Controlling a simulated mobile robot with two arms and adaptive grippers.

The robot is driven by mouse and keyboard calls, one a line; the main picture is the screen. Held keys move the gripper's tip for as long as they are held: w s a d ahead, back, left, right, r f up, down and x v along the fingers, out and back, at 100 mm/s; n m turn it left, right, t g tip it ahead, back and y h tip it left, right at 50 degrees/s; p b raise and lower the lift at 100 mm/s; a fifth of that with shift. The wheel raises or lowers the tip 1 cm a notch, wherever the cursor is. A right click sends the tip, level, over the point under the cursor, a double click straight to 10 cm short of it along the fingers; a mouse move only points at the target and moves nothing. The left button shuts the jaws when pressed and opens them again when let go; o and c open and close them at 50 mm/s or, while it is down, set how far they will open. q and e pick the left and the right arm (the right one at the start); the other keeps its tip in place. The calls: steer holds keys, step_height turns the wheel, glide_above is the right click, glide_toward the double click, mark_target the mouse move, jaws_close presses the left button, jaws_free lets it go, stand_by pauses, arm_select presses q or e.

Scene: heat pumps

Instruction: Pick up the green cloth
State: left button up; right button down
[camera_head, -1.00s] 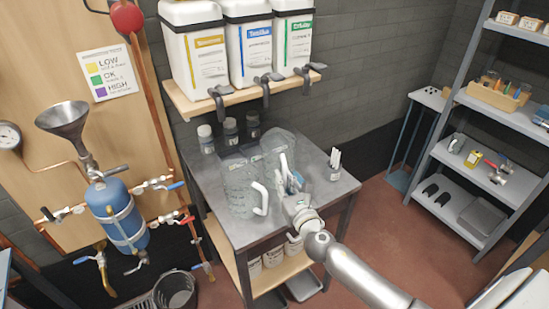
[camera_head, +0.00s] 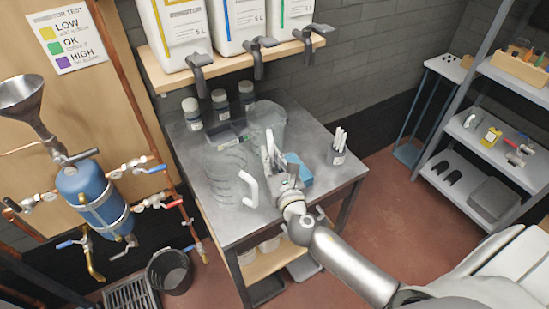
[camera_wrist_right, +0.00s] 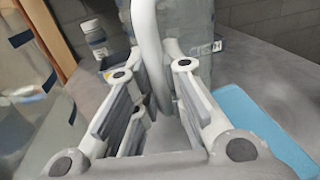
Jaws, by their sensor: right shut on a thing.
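I see no green cloth in either view. A flat blue cloth-like piece (camera_head: 299,172) lies on the grey worktable, just right of my right gripper (camera_head: 279,174); it also shows in the right wrist view (camera_wrist_right: 262,128). My right gripper (camera_wrist_right: 158,88) has its fingers around the white handle (camera_wrist_right: 150,45) of a clear jug (camera_head: 268,120) and is shut on it. A second clear jug (camera_head: 226,170) with a white handle stands to the left, at the table's front. My left gripper is out of view.
A cup of white sticks (camera_head: 337,153) stands on the worktable (camera_head: 322,183), right of the blue piece. Lidded bottles (camera_head: 192,115) and a grey tray (camera_head: 228,132) are at the back. Taps (camera_head: 258,58) overhang from the shelf above. A metal rack (camera_head: 455,170) stands right.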

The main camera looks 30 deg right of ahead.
steer(key=shift+s+a, duration=0.3)
steer(key=shift+a, duration=0.2)
steer(key=c, duration=1.9)
jaws_free()
steer(key=o, duration=0.4)
steer(key=shift+w+d+f, duration=0.1)
steer(key=shift+d+f, duration=0.05)
steer(key=shift+d, duration=0.05)
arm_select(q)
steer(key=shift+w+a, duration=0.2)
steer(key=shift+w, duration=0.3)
arm_select(e)
steer(key=shift+a, duration=0.1)
